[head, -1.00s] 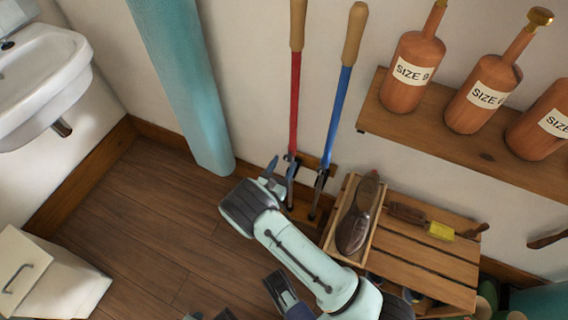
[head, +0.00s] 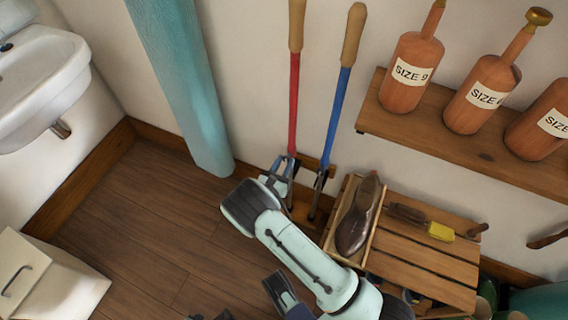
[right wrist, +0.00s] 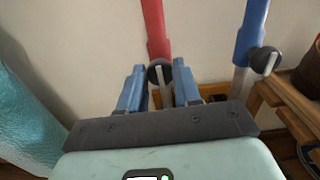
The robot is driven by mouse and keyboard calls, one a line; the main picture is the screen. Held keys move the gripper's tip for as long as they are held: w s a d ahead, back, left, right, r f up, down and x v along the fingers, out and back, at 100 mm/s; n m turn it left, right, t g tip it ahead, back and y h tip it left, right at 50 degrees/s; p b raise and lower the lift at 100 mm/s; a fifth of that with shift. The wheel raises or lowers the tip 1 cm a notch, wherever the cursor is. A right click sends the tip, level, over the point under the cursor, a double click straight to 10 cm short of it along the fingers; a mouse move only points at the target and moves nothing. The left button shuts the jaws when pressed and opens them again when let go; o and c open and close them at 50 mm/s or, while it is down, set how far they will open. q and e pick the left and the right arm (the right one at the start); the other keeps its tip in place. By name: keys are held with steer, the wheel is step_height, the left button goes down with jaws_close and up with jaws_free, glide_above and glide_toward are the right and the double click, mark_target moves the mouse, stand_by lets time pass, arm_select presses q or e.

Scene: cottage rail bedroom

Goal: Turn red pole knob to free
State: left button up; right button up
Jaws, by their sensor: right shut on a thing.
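The red pole (head: 294,105) leans upright against the wall with a tan wooden handle on top. Its black knob (right wrist: 157,72), with a pale bar across it, shows in the right wrist view below the red section. My right gripper (head: 281,170) is at the pole's lower end. In the right wrist view its two blue fingers (right wrist: 160,78) stand on either side of the knob and are shut on it. The fingers partly hide the pole's lower end. Dark parts at the bottom edge of the head view may be my left gripper; its jaws are unclear.
A blue pole (head: 339,105) with its own knob (right wrist: 265,60) stands close on the right. A teal roll (head: 185,90) is to the left. A slatted bench (head: 425,265) with a shoe tray (head: 330,235) stands right. A shelf (head: 450,145) holds brown bottle-like forms above.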

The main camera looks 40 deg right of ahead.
steer(key=shift+r, duration=0.1)
steer(key=shift+n, duration=0.5)
steer(key=n+p, duration=0.1)
steer(key=n, duration=0.2)
steer(key=shift+w+p, duration=0.1)
steer(key=shift+p, duration=0.25)
steer(key=n+p, duration=0.1)
steer(key=n, duration=0.4)
steer(key=shift+a, duration=0.1)
steer(key=n, duration=0.4)
steer(key=shift+p, duration=0.4)
arm_select(q)
steer(key=s+d+r+g+h, duration=0.1)
steer(key=s+d+r, duration=0.2)
steer(key=s+r, duration=0.1)
steer(key=shift+s+r+g, duration=0.2)
steer(key=shift+s+g, duration=0.1)
steer(key=shift+s, duration=0.3)
arm_select(e)
steer(key=shift+f+n, duration=0.2)
steer(key=shift+n, duration=1.9)
steer(key=o, duration=1)
